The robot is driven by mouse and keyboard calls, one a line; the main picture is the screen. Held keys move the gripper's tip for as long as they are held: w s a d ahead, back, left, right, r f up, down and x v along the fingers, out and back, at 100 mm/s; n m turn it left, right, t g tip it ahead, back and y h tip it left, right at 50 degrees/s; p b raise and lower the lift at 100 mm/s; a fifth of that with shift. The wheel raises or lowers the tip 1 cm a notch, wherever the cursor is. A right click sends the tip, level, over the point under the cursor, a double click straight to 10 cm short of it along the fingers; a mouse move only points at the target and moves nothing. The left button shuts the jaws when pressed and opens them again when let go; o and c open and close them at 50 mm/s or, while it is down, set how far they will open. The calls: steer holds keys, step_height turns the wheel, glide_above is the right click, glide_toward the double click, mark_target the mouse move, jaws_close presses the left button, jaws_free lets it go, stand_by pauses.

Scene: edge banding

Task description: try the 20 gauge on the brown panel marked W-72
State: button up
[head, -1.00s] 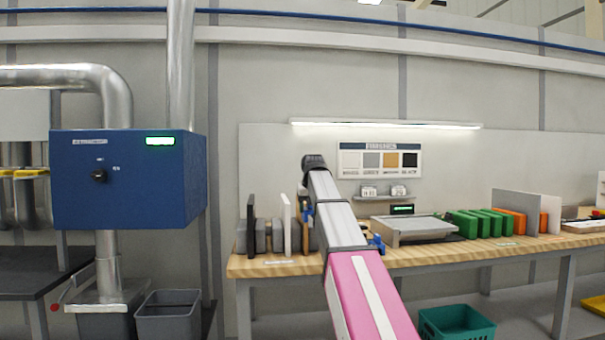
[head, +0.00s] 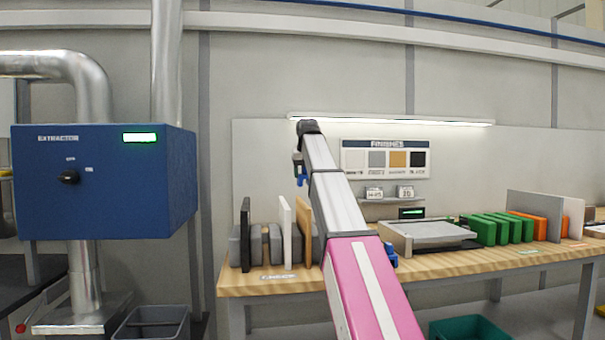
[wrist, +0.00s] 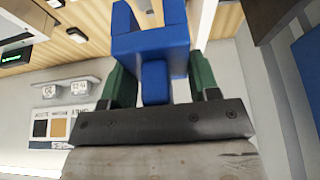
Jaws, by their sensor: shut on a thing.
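My gripper (wrist: 158,84) is shut on a blue fork-shaped gauge (wrist: 150,42), held between its two green finger pads; any number on it is not readable. In the head view the gauge (head: 302,178) hangs in the air at the end of my arm, above the upright panels and apart from them. A brown panel (head: 303,228) stands upright at the right of the rack, partly hidden by my arm; its marking is not legible. A card reading 20 (head: 405,192) is on the small wall shelf.
A white panel (head: 285,230) and a black panel (head: 245,232) stand left of the brown one, among grey blocks. Another blue piece (head: 391,256) shows beside my arm on the bench (head: 250,287). A grey-topped device (head: 430,231) and green blocks (head: 500,229) stand right.

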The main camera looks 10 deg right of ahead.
steer(key=shift+f, duration=3.3)
steer(key=shift+f, duration=0.7)
steer(key=o, duration=1.1)
steer(key=shift+r, duration=0.1)
steer(key=shift+r, duration=3.9)
